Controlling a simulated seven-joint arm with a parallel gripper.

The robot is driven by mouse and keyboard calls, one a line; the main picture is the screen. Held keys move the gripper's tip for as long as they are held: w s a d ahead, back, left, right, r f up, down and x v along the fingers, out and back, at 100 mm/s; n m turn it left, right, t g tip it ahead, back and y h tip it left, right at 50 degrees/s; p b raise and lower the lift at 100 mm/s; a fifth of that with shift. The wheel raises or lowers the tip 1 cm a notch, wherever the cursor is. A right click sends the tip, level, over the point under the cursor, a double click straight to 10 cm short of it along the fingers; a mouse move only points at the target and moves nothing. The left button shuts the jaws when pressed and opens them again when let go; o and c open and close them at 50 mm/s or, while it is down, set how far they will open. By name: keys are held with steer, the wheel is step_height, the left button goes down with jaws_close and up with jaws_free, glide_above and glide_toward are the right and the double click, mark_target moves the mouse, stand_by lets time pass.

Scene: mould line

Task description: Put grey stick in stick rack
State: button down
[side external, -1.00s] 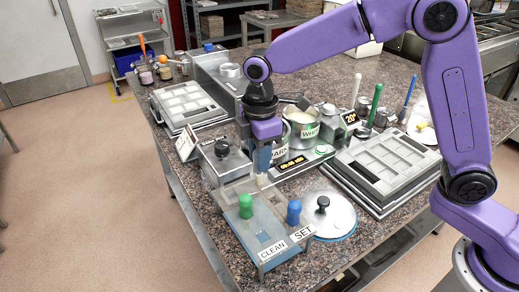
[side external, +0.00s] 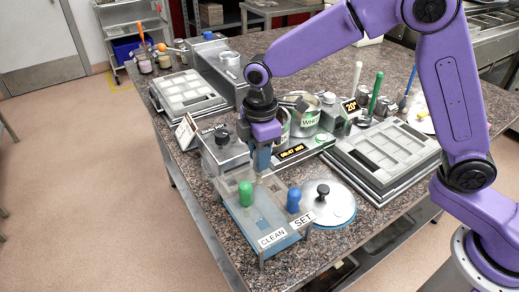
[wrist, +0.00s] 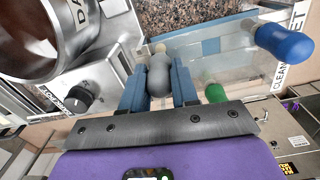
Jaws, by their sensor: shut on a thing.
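My gripper (side external: 262,168) points down over the back part of the stick rack. It is shut on the grey stick (wrist: 158,75), whose rounded grey handle shows between the two blue fingers in the wrist view. The stick's lower part is hidden. The stick rack (side external: 252,222) is a clear and blue box with CLEAN and SET labels at its front. A green-handled stick (side external: 246,194) and a blue-handled stick (side external: 294,200) stand upright in it. I cannot tell whether the grey stick's lower end is inside a rack slot.
A grey unit with a black knob (side external: 222,136) stands close behind the rack. A round lid (side external: 334,207) lies to its right. Pots (side external: 304,116) stand behind my gripper, and a moulding tray (side external: 386,154) lies further right. The counter's left edge is near the rack.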

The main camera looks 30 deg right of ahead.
steer(key=shift+f, duration=0.15)
steer(key=shift+c, duration=1.9)
jaws_free()
steer(key=shift+r, duration=3.5)
steer(key=s+d+f+m, duration=0.1)
steer(key=s+d+m, duration=0.1)
steer(key=s+d, duration=0.8)
steer(key=s+d+f+m, duration=0.1)
steer(key=s+d+m, duration=0.1)
steer(key=s+d, duration=0.8)
steer(key=s, duration=0.7)
steer(key=shift+s+f, duration=0.15)
steer(key=shift+s, duration=0.1)
